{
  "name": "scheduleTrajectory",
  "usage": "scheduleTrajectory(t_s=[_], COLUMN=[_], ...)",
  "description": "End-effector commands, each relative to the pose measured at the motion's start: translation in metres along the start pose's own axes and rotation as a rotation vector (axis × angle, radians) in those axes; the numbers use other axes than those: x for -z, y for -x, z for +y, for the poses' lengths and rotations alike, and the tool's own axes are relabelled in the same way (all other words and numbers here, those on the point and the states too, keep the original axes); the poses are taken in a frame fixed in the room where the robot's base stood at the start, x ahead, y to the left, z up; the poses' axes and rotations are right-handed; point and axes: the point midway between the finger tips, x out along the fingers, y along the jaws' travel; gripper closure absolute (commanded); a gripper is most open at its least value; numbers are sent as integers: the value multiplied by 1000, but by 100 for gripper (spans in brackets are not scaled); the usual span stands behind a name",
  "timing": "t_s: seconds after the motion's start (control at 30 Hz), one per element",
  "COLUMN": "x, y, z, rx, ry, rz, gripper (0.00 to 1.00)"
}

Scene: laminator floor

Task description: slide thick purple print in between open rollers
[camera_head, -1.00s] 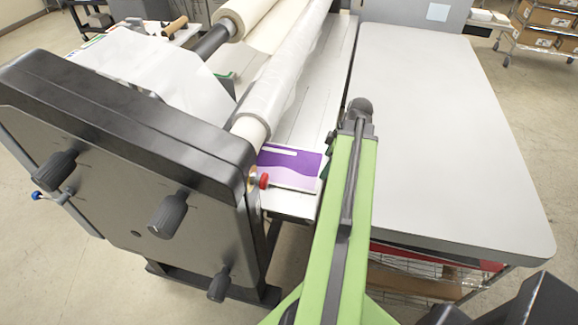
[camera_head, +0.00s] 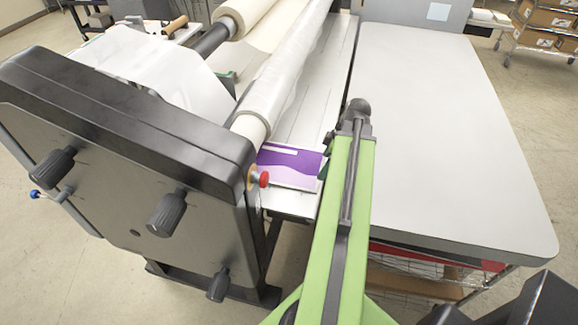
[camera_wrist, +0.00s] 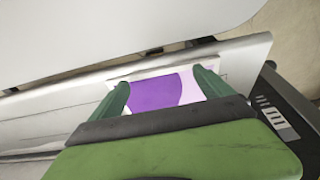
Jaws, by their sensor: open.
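The purple print (camera_head: 290,166), with a white strip and a paler wavy band, lies flat on the laminator's feed table (camera_head: 312,108), close to the near end of the clear-wrapped roller (camera_head: 285,75). Its left edge runs up to the roller, and whether it reaches under it is hidden. My gripper (camera_wrist: 160,92) is open in the wrist view, its two green fingers apart on either side of the purple print (camera_wrist: 154,92). In the head view my green arm hides most of the gripper at the print's right edge. I cannot tell whether the fingers touch the print.
The laminator's black side housing (camera_head: 120,130) with knobs stands at left, and a red knob (camera_head: 264,179) sits close to the print. A clear grey table (camera_head: 450,140) is at right. Shelves with boxes (camera_head: 545,40) stand at the far right.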

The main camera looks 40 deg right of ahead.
Motion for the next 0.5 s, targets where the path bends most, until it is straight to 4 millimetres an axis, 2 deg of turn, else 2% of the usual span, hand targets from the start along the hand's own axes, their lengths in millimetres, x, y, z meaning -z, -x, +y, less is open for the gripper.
scheduleTrajectory(t_s=[0.5], x=[-4], y=[-11], z=[0], rx=[0], ry=[0], rz=[0], gripper=[9])
